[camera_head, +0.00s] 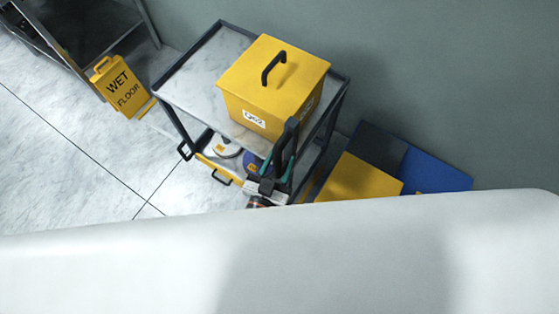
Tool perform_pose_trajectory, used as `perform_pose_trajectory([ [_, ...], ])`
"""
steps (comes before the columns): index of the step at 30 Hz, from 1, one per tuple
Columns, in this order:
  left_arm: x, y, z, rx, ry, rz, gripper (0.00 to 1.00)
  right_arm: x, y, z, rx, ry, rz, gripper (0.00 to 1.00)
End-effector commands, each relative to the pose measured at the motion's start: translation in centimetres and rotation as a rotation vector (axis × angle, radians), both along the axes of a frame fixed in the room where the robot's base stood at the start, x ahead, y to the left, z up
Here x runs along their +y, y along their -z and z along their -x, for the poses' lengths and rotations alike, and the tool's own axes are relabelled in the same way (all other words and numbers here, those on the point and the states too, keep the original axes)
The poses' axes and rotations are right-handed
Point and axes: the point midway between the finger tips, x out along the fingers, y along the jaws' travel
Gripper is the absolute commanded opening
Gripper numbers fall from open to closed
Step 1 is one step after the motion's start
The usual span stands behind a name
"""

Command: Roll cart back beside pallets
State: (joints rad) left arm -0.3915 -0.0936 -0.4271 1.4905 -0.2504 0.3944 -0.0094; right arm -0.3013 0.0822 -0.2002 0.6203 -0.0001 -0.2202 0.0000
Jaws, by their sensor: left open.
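The cart (200,72) stands against the grey wall, with a pale top and a dark frame. A yellow box (258,85) with a black top handle and a white label sits on its top. A lower level holds a yellow item and round things, partly hidden. My left gripper (284,150) is open at the cart's near right side, in front of the box's lower edge. I cannot tell if it touches the cart frame. A blue flat piece (437,172), possibly a pallet, lies at the right by the wall. My right gripper is not in view.
A yellow wet floor sign (121,88) stands left of the cart, near a dark-framed rack (85,30). A yellow block (358,180) is right of the cart, beside a dark piece (378,147). Tiled floor (70,160) is clear at left. A white surface hides the foreground.

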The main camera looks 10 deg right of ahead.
Motion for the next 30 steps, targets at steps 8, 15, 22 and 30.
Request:
perform_pose_trajectory([
  [8,1.9,0.4,4.0,0.004,0.001,-0.001,0.42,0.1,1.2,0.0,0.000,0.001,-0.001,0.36],
  [15,4.0,0.4,8.5,0.004,0.002,-0.002,0.42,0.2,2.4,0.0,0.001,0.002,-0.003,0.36],
  [22,5.1,0.1,10.6,0.003,0.002,-0.001,0.42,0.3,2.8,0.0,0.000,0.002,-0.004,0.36],
  [30,5.2,0.0,10.8,0.001,0.002,0.000,0.42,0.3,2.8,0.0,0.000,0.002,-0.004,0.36],
])
